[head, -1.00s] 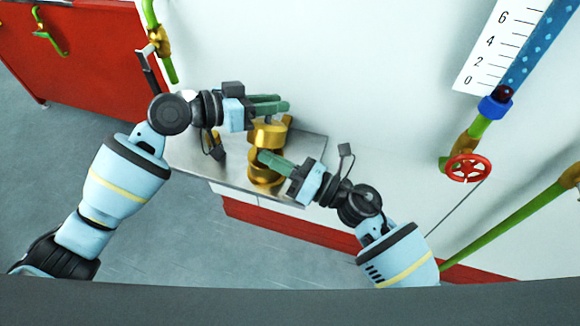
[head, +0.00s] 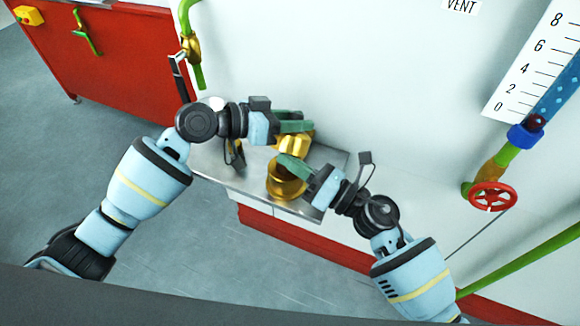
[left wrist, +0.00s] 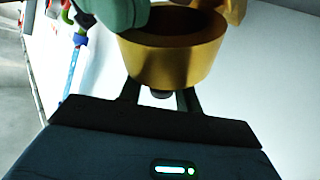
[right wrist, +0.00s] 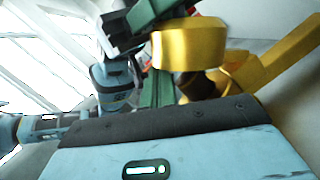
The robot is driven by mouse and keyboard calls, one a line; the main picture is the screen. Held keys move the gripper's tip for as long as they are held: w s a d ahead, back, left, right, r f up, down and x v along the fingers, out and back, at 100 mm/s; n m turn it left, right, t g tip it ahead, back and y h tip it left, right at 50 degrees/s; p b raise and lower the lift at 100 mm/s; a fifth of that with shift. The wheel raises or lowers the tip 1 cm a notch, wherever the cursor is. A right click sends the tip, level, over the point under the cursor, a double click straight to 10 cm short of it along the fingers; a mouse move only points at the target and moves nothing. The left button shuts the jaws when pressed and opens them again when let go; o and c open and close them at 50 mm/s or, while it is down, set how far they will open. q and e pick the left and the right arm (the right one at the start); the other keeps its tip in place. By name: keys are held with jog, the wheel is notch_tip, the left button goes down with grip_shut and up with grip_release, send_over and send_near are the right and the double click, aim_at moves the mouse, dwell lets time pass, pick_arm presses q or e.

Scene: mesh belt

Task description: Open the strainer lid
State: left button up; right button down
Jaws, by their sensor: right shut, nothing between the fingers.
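The brass strainer stands on a metal shelf, with its broad lower body (head: 285,188) below and its brass upper part, the lid (head: 293,143), above. My left gripper (head: 302,122) is at the lid, its two green fingers apart. In the left wrist view a small knob (left wrist: 160,94) lies between those fingers, with a brass cup with a dark inside (left wrist: 172,62) beyond it. My right gripper (head: 291,166) is shut and empty beside the strainer's middle. The right wrist view shows the lid (right wrist: 190,47) above a dark neck. Whether the lid is loose I cannot tell.
A green pipe with a brass valve (head: 191,45) comes down the wall behind my left arm. A red handwheel (head: 492,196) and a gauge scale (head: 525,75) are at the right.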

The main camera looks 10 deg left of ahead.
pick_arm(q)
jog(key=shift+o, duration=1.1)
pick_arm(e)
jog(key=shift+w, duration=0.1)
pick_arm(q)
jog(key=shift+r, duration=0.15)
jog(key=shift+r, duration=0.1)
